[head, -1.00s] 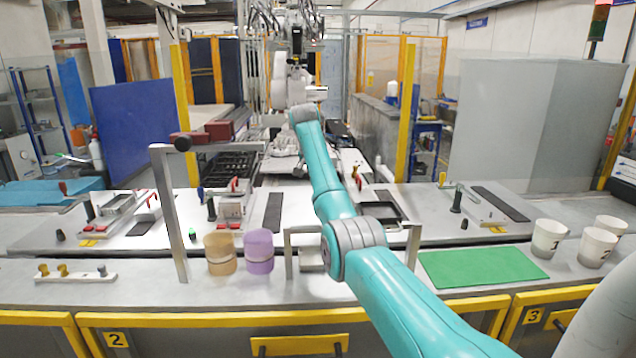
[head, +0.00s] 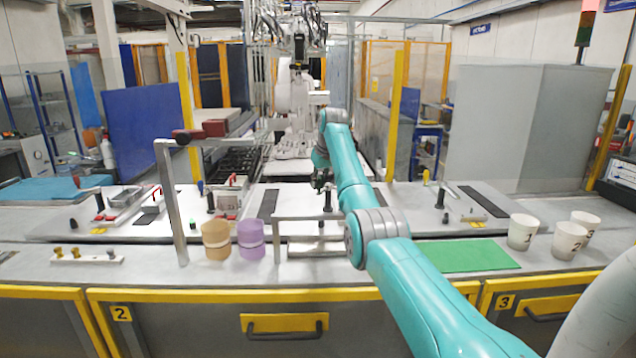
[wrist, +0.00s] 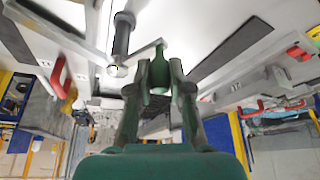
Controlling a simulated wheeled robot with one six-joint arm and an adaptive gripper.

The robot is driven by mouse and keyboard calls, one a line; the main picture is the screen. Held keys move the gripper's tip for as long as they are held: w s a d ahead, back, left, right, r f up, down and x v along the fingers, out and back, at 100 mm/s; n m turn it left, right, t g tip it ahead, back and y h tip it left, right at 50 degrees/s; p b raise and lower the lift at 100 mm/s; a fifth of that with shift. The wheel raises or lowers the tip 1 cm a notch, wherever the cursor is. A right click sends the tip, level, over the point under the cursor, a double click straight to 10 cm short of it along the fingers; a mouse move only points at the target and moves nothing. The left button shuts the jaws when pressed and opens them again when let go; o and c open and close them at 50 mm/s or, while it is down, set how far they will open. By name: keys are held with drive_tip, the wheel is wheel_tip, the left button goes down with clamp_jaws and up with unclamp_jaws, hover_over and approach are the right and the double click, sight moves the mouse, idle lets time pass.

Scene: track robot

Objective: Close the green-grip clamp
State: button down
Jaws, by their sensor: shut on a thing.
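My gripper (wrist: 158,78) shows in the wrist view with its two fingers closed around a green grip (wrist: 156,62), the handle of the green-grip clamp. A black post (wrist: 122,38) with a pale end stands just left of the grip in that view. In the head view my gripper (head: 322,180) is small and dark, above the white worktop beside a black post (head: 328,201). The green grip cannot be made out there. How far the clamp is closed cannot be told.
A yellow-handled clamp (head: 440,196) stands to the right. Nearer are a grey frame (head: 172,205), an orange jar (head: 216,240), a purple jar (head: 251,239), a green mat (head: 462,256) and white cups (head: 522,231).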

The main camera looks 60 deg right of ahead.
drive_tip(key=shift+s+d+n+y, duration=0.25)
drive_tip(key=shift+s+n+y, duration=0.25)
drive_tip(key=shift+n, duration=0.55)
drive_tip(key=shift+s+d+n+y, duration=0.25)
drive_tip(key=shift+s+n, duration=0.4)
drive_tip(key=shift+n, duration=0.35)
drive_tip(key=shift+s+d+n+y, duration=0.2)
drive_tip(key=shift+s+n+y, duration=0.35)
drive_tip(key=shift+n, duration=0.5)
drive_tip(key=shift+s, duration=0.1)
drive_tip(key=c, duration=1.1)
unclamp_jaws()
drive_tip(key=shift+t, duration=0.3)
drive_tip(key=v, duration=1.2)
